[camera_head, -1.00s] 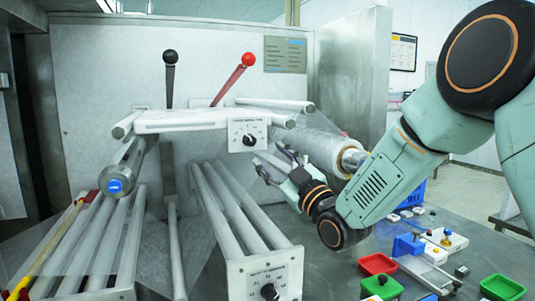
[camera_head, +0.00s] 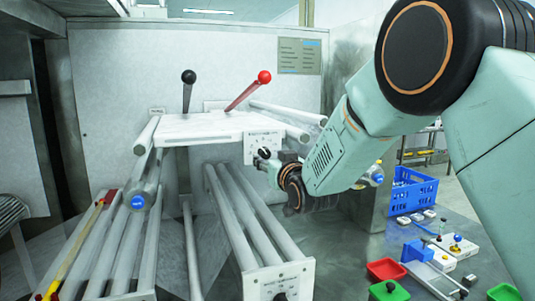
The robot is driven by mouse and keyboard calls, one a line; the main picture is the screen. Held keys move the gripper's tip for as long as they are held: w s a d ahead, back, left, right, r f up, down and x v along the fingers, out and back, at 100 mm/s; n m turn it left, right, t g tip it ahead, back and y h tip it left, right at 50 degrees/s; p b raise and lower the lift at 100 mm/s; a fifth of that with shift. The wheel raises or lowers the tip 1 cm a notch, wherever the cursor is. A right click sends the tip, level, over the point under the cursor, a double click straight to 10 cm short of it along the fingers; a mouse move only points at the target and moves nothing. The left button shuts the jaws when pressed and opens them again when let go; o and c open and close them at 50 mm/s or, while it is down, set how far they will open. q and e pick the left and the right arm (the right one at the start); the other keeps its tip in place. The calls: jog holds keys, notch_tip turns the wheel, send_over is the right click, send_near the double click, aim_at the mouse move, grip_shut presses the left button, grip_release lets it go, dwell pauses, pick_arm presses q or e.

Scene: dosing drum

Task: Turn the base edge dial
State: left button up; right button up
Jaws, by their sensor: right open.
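The dial at the base edge (camera_head: 280,295) is a black knob on a white plate at the front end of the lower rollers. It is cut by the bottom edge of the picture. A second black dial (camera_head: 264,153) sits on a small white plate under the upper board. My right gripper (camera_head: 262,161) is open, with its fingertips close by the upper dial and partly overlapping its plate. I cannot tell whether they touch it. It is well above the lower dial. My left gripper is not in view.
Black (camera_head: 188,77) and red (camera_head: 264,77) ball levers stand behind the board. A blue crate (camera_head: 414,193), red tray (camera_head: 386,269) and green trays lie on the table at right. My right arm hides part of the machine's right side.

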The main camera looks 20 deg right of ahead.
aim_at(268, 156)
jog(key=shift+w, duration=0.95)
jog(key=shift+w+d+f, duration=0.2)
jog(key=shift+w+d, duration=0.1)
jog(key=shift+w, duration=0.3)
jog(key=shift+s+a+r, duration=0.2)
jog(key=shift+a, duration=0.1)
jog(key=shift+c, duration=1.1)
jog(key=shift+w+d+f, duration=0.1)
jog(key=shift+d, duration=0.1)
jog(key=c, duration=0.4)
grip_shut()
